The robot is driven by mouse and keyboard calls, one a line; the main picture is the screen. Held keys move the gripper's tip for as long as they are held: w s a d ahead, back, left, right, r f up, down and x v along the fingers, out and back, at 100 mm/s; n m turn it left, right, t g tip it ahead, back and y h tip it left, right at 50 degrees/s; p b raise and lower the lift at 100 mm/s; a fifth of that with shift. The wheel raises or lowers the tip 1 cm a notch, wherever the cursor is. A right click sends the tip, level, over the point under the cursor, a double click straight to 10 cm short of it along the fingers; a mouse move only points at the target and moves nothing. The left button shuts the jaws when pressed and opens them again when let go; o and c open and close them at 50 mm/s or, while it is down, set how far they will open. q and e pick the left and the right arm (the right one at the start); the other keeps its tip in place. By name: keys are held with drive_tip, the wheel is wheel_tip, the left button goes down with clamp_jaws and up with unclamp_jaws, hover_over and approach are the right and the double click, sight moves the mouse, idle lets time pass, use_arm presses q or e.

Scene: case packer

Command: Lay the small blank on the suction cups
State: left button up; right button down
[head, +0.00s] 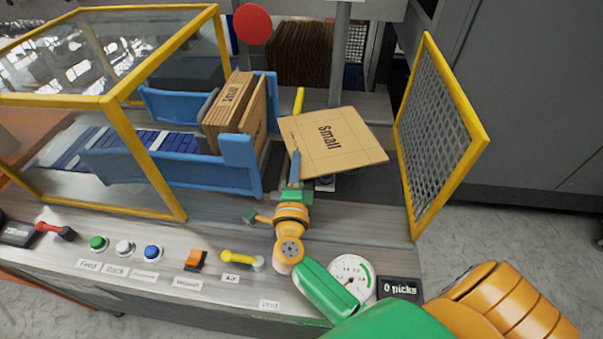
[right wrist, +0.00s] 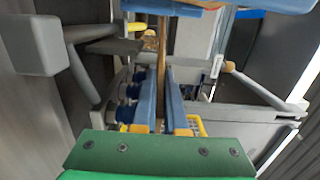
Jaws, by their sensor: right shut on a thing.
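A flat brown cardboard blank (head: 345,143) marked "Small" is in the right half of the head view, over the grey deck. My right gripper (head: 295,168) is shut on its near left edge. In the right wrist view the blank (right wrist: 162,45) shows edge-on as a thin brown strip between the blue fingers of the gripper (right wrist: 164,95). Dark blue round cups (right wrist: 126,112), likely the suction cups, show left of the fingers there. In the head view the blank hides most of what lies under it. I cannot tell whether it touches the cups. My left gripper is not in view.
A blue magazine (head: 215,172) holds more "Small" blanks (head: 230,100) left of the held one. A yellow-framed mesh guard (head: 445,130) stands on the right. A yellow-framed clear enclosure (head: 110,100) is on the left. Buttons, a yellow air lever (head: 240,258) and a gauge (head: 351,278) line the front.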

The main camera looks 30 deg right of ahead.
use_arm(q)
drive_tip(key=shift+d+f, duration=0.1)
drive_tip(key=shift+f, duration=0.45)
use_arm(e)
wheel_tip(320, 180, down, 2)
drive_tip(key=shift+f, duration=0.2)
drive_tip(key=shift+f, duration=0.1)
drive_tip(key=c, duration=1.4)
unclamp_jaws()
drive_tip(key=shift+f+b, duration=0.1)
drive_tip(key=shift+b, duration=0.2)
drive_tip(key=o, duration=0.4)
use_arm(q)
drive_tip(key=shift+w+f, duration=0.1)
use_arm(e)
drive_tip(key=shift+r, duration=0.2)
